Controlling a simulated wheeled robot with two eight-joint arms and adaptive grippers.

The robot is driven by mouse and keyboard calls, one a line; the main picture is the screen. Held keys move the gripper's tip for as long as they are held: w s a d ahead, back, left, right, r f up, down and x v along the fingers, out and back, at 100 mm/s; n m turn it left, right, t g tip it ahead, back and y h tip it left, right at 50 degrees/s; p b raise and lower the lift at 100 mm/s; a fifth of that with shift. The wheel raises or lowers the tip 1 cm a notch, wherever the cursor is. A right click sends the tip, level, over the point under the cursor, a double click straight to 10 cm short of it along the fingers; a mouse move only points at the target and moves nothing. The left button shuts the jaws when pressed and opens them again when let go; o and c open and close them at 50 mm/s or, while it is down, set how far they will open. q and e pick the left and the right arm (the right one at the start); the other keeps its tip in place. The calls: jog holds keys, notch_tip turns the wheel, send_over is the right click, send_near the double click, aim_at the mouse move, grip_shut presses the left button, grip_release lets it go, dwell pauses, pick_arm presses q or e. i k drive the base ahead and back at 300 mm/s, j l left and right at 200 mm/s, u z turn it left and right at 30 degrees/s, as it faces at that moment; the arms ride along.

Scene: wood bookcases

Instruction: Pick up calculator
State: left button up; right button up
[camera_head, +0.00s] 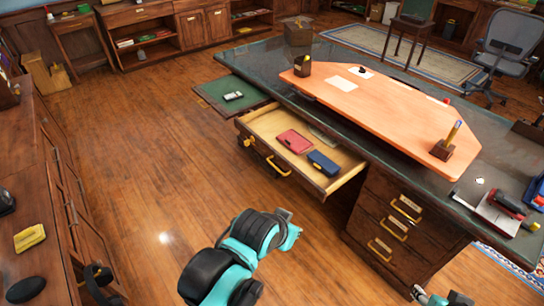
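No item can be named as the calculator with certainty. A small dark device with a pale face (233,96) lies on the green pull-out board (215,88) of the desk. The open drawer (262,122) holds a red flat item (294,141), a blue item (323,162) and a grey flat item (324,136) at its back. My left gripper (285,214) is at the lower middle, in front of the drawer and apart from everything; its fingers are too small to judge. My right gripper (418,293) is barely in view at the bottom edge, below the desk drawers.
Closed drawers (395,215) stand right of the open one. A wooden cabinet (60,190) lines the left. The wood floor (160,170) between is clear.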

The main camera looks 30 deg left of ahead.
aim_at(230, 97)
jog(key=i+j, duration=0.2)
jog(key=j, duration=0.4)
jog(key=i+j+z, duration=0.15)
jog(key=j, duration=0.45)
jog(key=i+j, duration=0.2)
jog(key=j, duration=0.4)
jog(key=i+j+z, duration=0.15)
jog(key=j, duration=0.45)
jog(key=i+j, duration=0.15)
jog(key=j, duration=0.5)
jog(key=i+j+z, duration=0.15)
jog(key=j, duration=0.45)
jog(key=i+j, duration=0.1)
jog(key=j, duration=0.55)
jog(key=i+j+z, duration=0.15)
jog(key=j, duration=0.5)
jog(key=k, duration=0.05)
